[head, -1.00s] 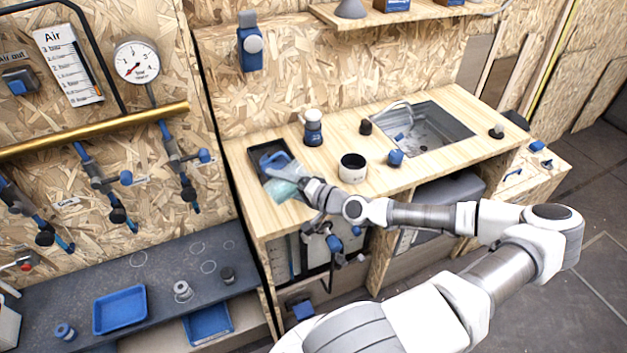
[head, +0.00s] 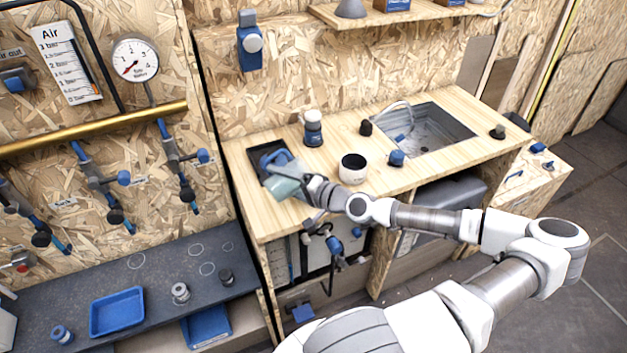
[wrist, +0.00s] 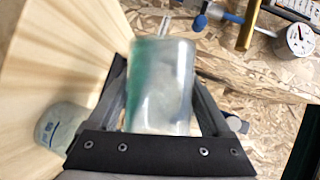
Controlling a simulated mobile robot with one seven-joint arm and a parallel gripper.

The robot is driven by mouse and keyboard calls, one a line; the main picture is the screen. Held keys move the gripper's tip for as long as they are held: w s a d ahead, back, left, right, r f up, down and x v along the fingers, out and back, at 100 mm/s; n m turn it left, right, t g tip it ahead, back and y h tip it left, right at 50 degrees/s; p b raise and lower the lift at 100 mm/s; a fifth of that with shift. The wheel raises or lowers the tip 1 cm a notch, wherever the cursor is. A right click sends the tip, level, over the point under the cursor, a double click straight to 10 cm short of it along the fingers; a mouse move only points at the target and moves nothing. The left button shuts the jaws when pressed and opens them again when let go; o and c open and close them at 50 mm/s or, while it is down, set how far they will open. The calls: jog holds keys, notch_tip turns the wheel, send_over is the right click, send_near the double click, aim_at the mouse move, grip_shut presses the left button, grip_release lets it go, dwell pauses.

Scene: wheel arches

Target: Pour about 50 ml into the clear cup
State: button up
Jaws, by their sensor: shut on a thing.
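My gripper (head: 309,188) is shut on a see-through, greenish vessel (head: 284,187) and holds it tilted at the left end of the wooden counter (head: 320,205). In the wrist view the vessel (wrist: 162,88) fills the space between the fingers. A pale, see-through cup with blue markings (wrist: 60,126) stands at the lower left of the wrist view, beside the gripper. I cannot pick this cup out in the head view. The vessel's contents and any stream from it cannot be made out.
A black tray (head: 256,152) with a blue item (head: 275,158) lies behind the vessel. A white cup with dark inside (head: 352,170) and a blue-and-white bottle (head: 312,130) stand to the right. Further right is a sink (head: 440,130). Valves (head: 325,240) hang below the counter's front.

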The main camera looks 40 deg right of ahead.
jog(key=shift+d+r+m+b, duration=0.3)
jog(key=shift+d+m+b, duration=0.15)
jog(key=shift+b, duration=0.65)
jog(key=shift+a+r, duration=0.1)
jog(key=shift+a, duration=0.15)
jog(key=shift+r+m+t+y+b, duration=0.2)
jog(key=shift+m+t+y+b, duration=0.1)
jog(key=shift+b, duration=0.1)
dwell(0.4)
